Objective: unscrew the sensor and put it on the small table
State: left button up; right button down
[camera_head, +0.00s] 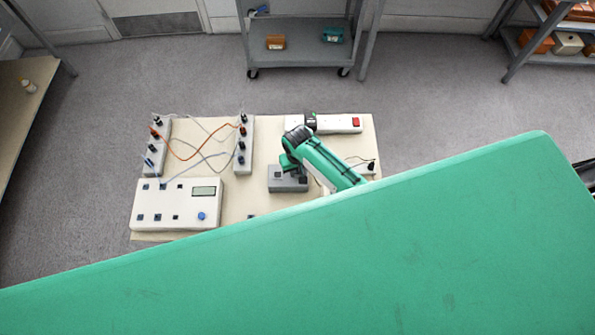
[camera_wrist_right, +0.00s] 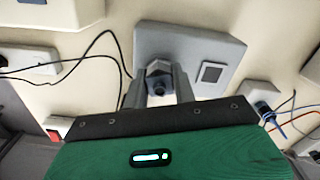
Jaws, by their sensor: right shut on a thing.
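My right gripper (camera_head: 291,165) is over the grey block (camera_head: 288,184) on the beige tabletop. In the right wrist view its fingers (camera_wrist_right: 160,92) are shut on the sensor (camera_wrist_right: 159,84), a small dark fitting at the side of the grey block (camera_wrist_right: 198,48). I cannot tell whether the sensor is still threaded into the block. In the head view the gripper hides the sensor. A beige table (camera_head: 22,100) stands at the left edge; I cannot tell whether it is the small table. My left gripper is not in view.
A white control box (camera_head: 178,206) with a display, two terminal strips with cables, and a white power strip (camera_head: 338,124) with a red switch share the tabletop (camera_head: 265,150). A grey cart (camera_head: 304,52) and a shelf stand at the back. The tabletop's near right part is hidden.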

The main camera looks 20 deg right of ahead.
jog(key=shift+r, duration=0.35)
dwell(0.7)
jog(key=shift+r, duration=1.65)
jog(key=shift+s+a, duration=0.1)
jog(key=s+a+f, duration=0.1)
jog(key=s+a, duration=0.3)
jog(key=s+a+f, duration=0.1)
jog(key=s+a, duration=0.2)
jog(key=s+a+f, duration=0.2)
jog(key=s+a, duration=0.2)
jog(key=shift+s+a+f, duration=0.1)
jog(key=shift+s+a, duration=0.2)
jog(key=shift+s, duration=0.05)
notch_tip(320, 180, down, 3)
jog(key=shift+f+b, duration=0.1)
jog(key=shift+b, duration=0.95)
jog(key=shift+f+b, duration=0.55)
jog(key=shift+f, duration=0.4)
jog(key=shift+f, duration=0.4)
